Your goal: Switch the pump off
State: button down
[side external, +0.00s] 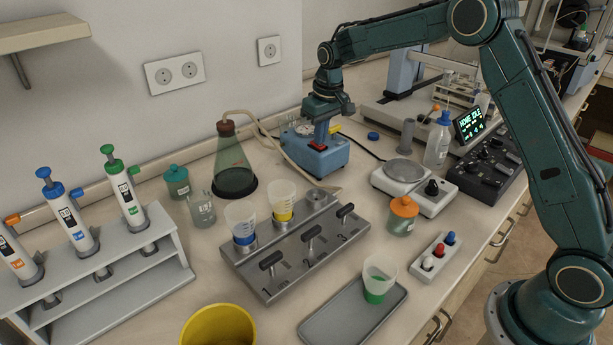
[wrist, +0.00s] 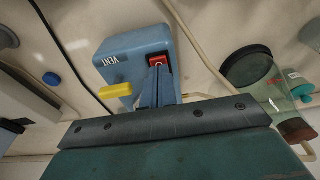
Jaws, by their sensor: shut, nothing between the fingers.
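The pump is a blue box (side external: 322,162) at the back of the bench, and it also fills the middle of the wrist view (wrist: 120,57). In the side view my gripper (side external: 321,141) hangs right over the pump. The fingers hide part of the switch, so its position is unclear.
A yellow vent lever (wrist: 118,90) sticks out of the pump beside my fingers. A hose (side external: 262,125) runs to a green flask (side external: 235,165). A valve manifold (side external: 290,262) with cups stands in front. A balance (side external: 415,187) stands to the right.

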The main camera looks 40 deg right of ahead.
aim_at(322, 146)
notch_tip(322, 146, up, 7)
dwell(1.0)
dwell(0.3)
jog(key=s+a+r+t, duration=0.1)
jog(key=s+r, duration=0.3)
jog(key=s, duration=0.3)
jog(key=s+a+r, duration=0.1)
jog(key=s+r, duration=0.2)
jog(key=s, duration=0.3)
jog(key=s+a+r+t, duration=0.1)
jog(key=s+a+r, duration=0.1)
jog(key=s+r, duration=0.35)
jog(key=s+f+t, duration=0.1)
jog(key=s+f, duration=0.2)
jog(key=s, duration=0.7)
jog(key=s+f, duration=0.3)
jog(key=s, duration=0.7)
jog(key=shift+s+a+f+t, duration=0.25)
jog(key=shift+s+a+t, duration=0.1)
jog(key=shift+a+t, duration=0.1)
